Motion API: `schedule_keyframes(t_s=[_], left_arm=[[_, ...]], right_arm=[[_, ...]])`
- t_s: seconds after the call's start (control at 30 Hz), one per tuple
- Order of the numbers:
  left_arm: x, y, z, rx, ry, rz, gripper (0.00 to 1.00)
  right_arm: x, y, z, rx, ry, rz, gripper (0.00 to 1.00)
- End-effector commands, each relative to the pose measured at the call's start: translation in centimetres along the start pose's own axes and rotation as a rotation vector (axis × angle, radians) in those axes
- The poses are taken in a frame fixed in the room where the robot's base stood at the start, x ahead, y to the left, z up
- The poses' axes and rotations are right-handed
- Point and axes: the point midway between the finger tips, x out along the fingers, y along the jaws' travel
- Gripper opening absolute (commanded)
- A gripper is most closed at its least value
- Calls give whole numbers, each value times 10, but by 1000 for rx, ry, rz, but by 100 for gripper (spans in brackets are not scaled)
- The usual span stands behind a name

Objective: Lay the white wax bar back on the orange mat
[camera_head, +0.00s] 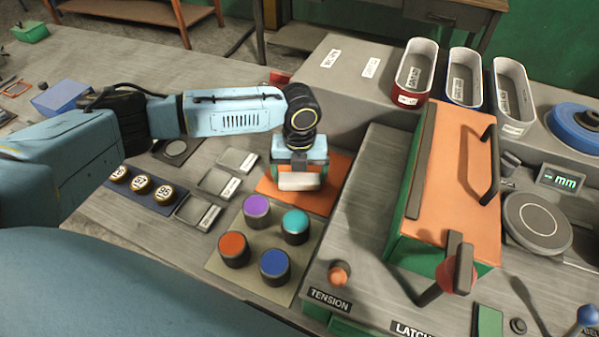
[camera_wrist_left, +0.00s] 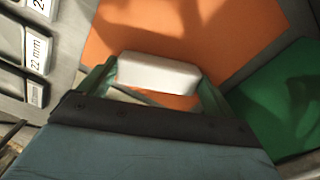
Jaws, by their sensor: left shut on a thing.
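The white wax bar (camera_head: 300,181) is held between the fingers of my left gripper (camera_head: 299,178). In the left wrist view the bar (camera_wrist_left: 158,73) sits across the fingertips, and the gripper (camera_wrist_left: 157,82) is shut on it. The orange mat (camera_head: 333,185) lies under and around the gripper in the head view. In the left wrist view the mat (camera_wrist_left: 190,30) spreads behind the bar. I cannot tell whether the bar touches the mat or hangs just above it. My right gripper is not in view.
A tan board with purple (camera_head: 257,208), teal (camera_head: 295,222), orange (camera_head: 234,246) and blue (camera_head: 275,263) knobs lies in front of the mat. Labelled trays (camera_head: 217,181) stand to the left. A green box with an orange lid (camera_head: 451,150) rises to the right.

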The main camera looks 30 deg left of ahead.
Motion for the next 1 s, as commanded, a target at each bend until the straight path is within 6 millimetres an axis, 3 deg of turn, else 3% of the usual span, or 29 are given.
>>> schedule_keyframes(t_s=[0.27,0.3,0.33,0.63,0.77,1.0], left_arm=[[3,0,0,0,1,0,68],[2,0,0,0,0,0,96],[2,0,0,0,1,0,100],[-2,0,0,0,-1,0,100],[-18,0,1,0,-2,-1,100],[-71,-1,1,0,-3,-3,100]], right_arm=[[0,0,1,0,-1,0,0],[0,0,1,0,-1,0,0],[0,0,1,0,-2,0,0],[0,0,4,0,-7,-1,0],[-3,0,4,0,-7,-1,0],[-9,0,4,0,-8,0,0]])
